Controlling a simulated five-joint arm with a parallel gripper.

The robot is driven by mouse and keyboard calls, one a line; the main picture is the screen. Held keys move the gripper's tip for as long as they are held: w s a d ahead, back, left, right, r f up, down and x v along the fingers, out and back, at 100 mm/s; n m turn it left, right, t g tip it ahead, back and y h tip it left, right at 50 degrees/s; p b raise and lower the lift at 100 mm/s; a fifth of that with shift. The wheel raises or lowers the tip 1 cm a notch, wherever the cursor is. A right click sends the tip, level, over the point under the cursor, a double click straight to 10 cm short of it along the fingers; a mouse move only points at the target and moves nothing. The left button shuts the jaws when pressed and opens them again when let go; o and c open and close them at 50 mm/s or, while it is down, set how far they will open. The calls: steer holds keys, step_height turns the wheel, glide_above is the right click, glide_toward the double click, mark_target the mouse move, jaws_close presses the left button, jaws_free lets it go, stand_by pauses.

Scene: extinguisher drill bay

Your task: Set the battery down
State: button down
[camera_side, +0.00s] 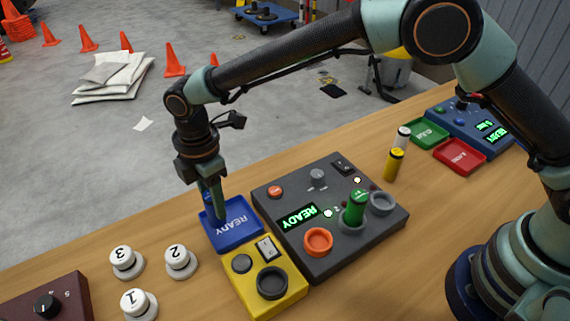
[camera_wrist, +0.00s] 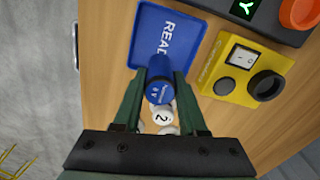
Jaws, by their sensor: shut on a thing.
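My gripper (camera_side: 214,208) points down at the blue tray (camera_side: 240,238) marked READY. It is shut on a blue battery (camera_wrist: 158,93), whose round end shows between the two fingers in the wrist view. In the side view the fingers mostly hide the battery. The tray also shows in the wrist view (camera_wrist: 148,35), with the battery at its near edge in that picture. I cannot tell whether the battery touches the tray floor.
A yellow unit (camera_side: 262,305) and a dark grey panel (camera_side: 345,250) holding a green battery (camera_side: 356,206) stand right of the tray. Numbered white knobs (camera_side: 180,259) are in front. Yellow (camera_side: 394,165) and white (camera_side: 403,138) batteries stand behind, near green and red trays (camera_side: 460,157).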

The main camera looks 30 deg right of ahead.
steer(key=shift+f, duration=1.25)
steer(key=shift+c, duration=2.3)
jaws_free()
steer(key=shift+f, duration=0.1)
